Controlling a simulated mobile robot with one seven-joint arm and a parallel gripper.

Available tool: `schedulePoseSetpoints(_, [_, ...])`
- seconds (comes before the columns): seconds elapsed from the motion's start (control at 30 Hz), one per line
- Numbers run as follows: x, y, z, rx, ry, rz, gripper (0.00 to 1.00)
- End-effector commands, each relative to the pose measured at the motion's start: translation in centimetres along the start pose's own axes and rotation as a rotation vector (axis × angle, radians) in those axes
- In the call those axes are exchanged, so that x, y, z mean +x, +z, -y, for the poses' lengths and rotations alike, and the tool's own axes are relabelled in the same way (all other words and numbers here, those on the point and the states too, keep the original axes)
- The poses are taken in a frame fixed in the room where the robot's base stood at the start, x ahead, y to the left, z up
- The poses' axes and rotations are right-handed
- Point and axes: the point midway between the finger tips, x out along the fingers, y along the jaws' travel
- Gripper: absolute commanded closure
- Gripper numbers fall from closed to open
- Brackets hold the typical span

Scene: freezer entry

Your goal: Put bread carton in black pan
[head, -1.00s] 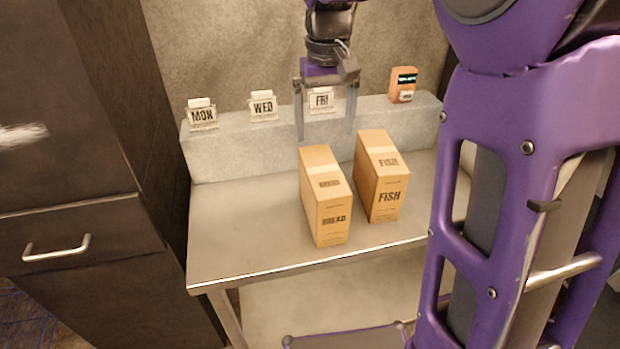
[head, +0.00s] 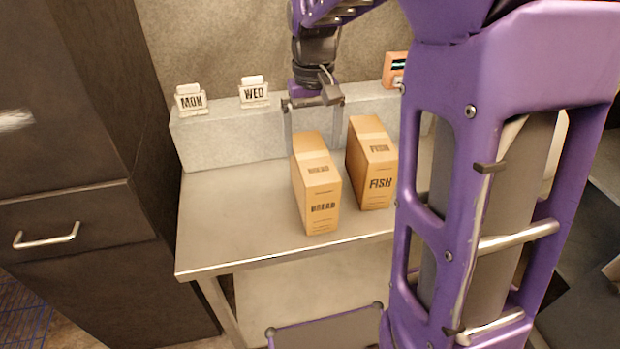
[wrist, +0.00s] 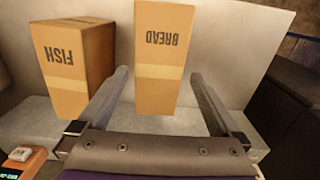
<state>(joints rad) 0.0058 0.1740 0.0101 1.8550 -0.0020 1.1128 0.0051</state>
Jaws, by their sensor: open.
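The bread carton (head: 318,190), a tall tan box marked BREAD, stands upright on the metal table. In the wrist view the bread carton (wrist: 163,60) is ahead between the fingers, its near end close to the fingertip gap. My gripper (head: 314,135) is open and empty, behind the carton near the grey ledge; its two fingers also show in the wrist view (wrist: 158,90). I cannot tell whether a finger touches the carton. No black pan is visible in these frames.
The fish carton (head: 372,165) stands just right of the bread carton with a narrow gap. The ledge (head: 225,140) behind holds MON (head: 190,101) and WED (head: 254,93) cards and an orange device (head: 396,68). The table's left part (head: 235,215) is clear. A dark cabinet (head: 80,200) stands left.

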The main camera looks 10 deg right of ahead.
Motion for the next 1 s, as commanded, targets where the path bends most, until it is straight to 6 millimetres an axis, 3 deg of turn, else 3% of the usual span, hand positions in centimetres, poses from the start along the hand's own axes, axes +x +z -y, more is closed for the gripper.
schedulePoseSetpoints(0.23, [1.9, -0.1, 0.0, 0.0, 0.0, 0.003, 0.0])
schedulePoseSetpoints(0.5, [5.7, -0.3, -0.1, 0.0, 0.0, 0.002, 0.0])
schedulePoseSetpoints(0.8, [6.1, -0.4, -0.1, 0.0, 0.0, -0.001, 0.0])
schedulePoseSetpoints(1.0, [6.1, -0.4, -0.1, 0.0, 0.0, -0.001, 0.34])
